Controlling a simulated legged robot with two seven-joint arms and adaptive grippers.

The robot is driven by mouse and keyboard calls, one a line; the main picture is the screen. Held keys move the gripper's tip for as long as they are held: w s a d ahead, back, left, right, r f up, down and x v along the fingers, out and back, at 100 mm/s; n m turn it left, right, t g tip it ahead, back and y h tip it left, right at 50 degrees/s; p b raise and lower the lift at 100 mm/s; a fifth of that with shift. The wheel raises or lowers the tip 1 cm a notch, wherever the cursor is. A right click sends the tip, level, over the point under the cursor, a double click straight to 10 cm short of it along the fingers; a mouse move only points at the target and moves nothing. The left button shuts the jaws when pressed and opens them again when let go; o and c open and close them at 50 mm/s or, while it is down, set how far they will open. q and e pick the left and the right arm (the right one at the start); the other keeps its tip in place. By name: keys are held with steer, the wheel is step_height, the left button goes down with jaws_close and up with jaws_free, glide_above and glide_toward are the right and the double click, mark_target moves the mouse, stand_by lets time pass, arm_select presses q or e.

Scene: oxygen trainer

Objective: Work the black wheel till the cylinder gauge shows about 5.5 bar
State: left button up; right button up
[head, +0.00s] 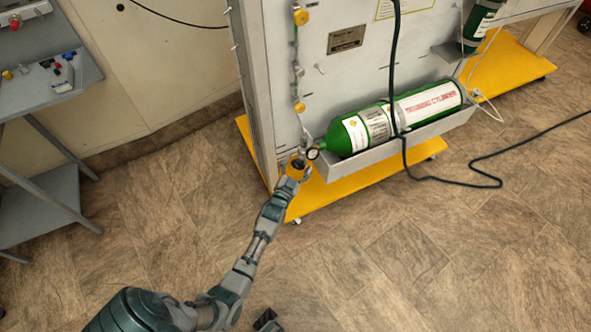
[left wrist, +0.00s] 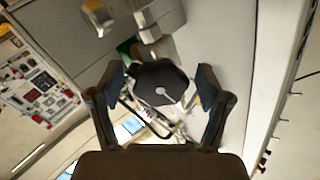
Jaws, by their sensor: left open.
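The black wheel (left wrist: 158,86) lies between the two fingers of my left gripper (left wrist: 160,90) in the left wrist view. The fingers are open, one on each side of the wheel; I cannot tell whether they touch it. In the head view my left gripper (head: 297,168) is at the valve end of the green cylinder (head: 372,127) and mostly covers the wheel. A small round gauge (head: 313,153) shows beside it; its reading is too small to make out. A dark piece (head: 267,321) at the bottom edge may be my right gripper.
The cylinder lies in a grey tray (head: 400,144) on a panel with a yellow base (head: 350,184). A dark hose (head: 399,70) hangs over the cylinder and trails onto the floor. A grey shelf (head: 45,88) with small parts stands at the left. The front floor is clear.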

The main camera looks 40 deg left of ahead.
arm_select(q)
steer(key=v, duration=1.1)
steer(key=shift+s, duration=0.4)
steer(key=shift+d, duration=0.1)
stand_by(0.5)
